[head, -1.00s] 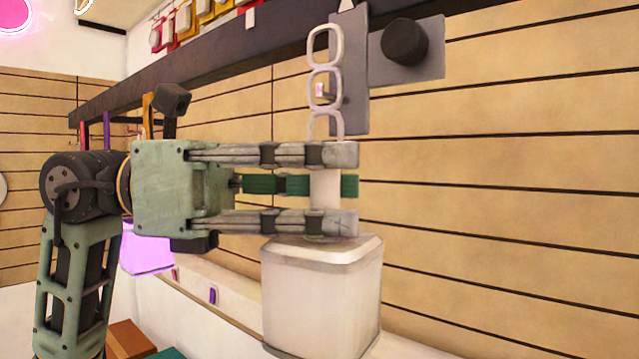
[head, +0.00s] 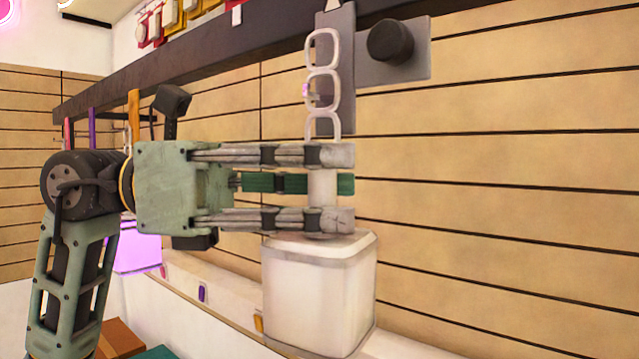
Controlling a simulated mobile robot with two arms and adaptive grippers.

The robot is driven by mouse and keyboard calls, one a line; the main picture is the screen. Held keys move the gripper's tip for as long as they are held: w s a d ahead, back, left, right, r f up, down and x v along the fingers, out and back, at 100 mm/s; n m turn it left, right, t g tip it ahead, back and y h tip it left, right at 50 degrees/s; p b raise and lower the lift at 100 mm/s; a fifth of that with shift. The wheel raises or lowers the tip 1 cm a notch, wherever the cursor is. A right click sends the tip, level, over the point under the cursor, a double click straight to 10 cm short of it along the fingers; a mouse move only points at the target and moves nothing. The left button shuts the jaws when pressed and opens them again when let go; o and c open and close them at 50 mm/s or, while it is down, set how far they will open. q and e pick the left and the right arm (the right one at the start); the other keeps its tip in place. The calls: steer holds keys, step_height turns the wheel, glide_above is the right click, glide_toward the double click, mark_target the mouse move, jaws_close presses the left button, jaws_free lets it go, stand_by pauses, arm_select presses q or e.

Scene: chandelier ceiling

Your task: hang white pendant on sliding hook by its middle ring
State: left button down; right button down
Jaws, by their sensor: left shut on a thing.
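My left gripper (head: 330,185) is shut on the stem of the white pendant and holds it upright. The pendant's box-shaped white shade (head: 318,295) hangs below the fingers. Its chain of three rings rises above them; the middle ring (head: 309,103) and top ring (head: 309,50) appear in front of the sliding hook's grey plate (head: 343,75). The sliding hook has a black round knob (head: 390,41) and sits at the dark rail. A small pinkish tip (head: 305,90) shows at the middle ring's left edge; I cannot tell if the ring is around it. My right gripper is out of view.
The dark rail (head: 200,82) runs across the upper view along the slatted wooden wall (head: 500,170). Coloured hanging strips (head: 92,128) and a glowing purple shade (head: 137,247) are at left. A pale ledge (head: 225,300) runs low behind the pendant.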

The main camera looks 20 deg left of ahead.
arm_select(q)
steer(key=shift+f+b, duration=0.45)
steer(key=shift+f, duration=0.25)
stand_by(0.7)
steer(key=c, duration=1.6)
jaws_free()
steer(key=shift+o, duration=0.6)
steer(key=shift+f, duration=0.1)
steer(key=o, duration=0.6)
steer(key=shift+c, duration=0.2)
